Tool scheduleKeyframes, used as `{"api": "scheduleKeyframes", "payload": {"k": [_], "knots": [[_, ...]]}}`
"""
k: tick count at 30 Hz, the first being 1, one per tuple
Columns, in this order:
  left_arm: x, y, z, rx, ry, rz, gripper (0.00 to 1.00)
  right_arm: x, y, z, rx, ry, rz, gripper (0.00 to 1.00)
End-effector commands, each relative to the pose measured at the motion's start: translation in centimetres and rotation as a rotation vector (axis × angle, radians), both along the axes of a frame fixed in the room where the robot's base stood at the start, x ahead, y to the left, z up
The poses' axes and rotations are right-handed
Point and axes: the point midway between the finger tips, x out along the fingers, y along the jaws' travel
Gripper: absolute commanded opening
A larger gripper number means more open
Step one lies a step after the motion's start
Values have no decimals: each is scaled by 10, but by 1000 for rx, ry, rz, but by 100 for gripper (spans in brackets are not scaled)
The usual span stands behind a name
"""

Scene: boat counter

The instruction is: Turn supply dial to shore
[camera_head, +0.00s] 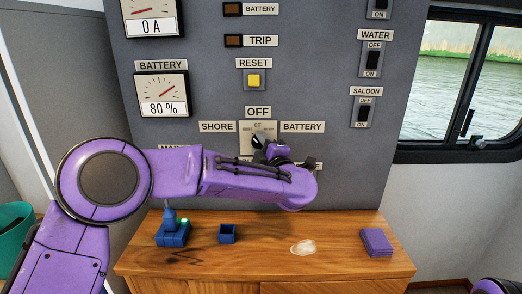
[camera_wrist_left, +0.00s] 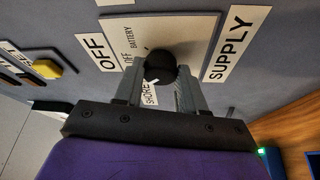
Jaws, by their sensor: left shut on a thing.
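The supply dial is a black knob (camera_wrist_left: 160,66) on a pale square plate (camera_head: 247,131) on the grey panel. The plate has an OFF label (camera_head: 258,112) above, a SHORE label (camera_head: 217,127) to its left and a BATTERY label (camera_head: 302,127) to its right. My left gripper (camera_head: 262,142) is at the dial. In the left wrist view its two grey fingers (camera_wrist_left: 160,75) lie on either side of the knob and are shut on it. The SUPPLY label (camera_wrist_left: 228,44) shows beside the plate there. Which way the knob points is unclear. My right gripper is not seen.
Above the dial is a yellow RESET button (camera_head: 253,80). WATER (camera_head: 372,60) and SALOON (camera_head: 363,111) switches are on the right. Below, the wooden counter (camera_head: 340,262) holds a blue plug block (camera_head: 172,237), a small blue box (camera_head: 227,236) and a purple stack (camera_head: 376,243).

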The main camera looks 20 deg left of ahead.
Motion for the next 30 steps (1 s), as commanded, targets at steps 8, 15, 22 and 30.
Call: {"api": "scheduleKeyframes", "payload": {"k": [8, 15, 22, 30], "knots": [[0, 0, 1, -56, -16, -1, 9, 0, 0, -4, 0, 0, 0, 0], [0, 0, 1, -63, -19, -1, 9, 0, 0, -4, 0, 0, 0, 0], [0, 0, 1, -63, -19, 0, 53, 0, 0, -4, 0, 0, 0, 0], [0, 0, 1, -61, -18, 0, 65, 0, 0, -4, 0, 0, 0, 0]]}}
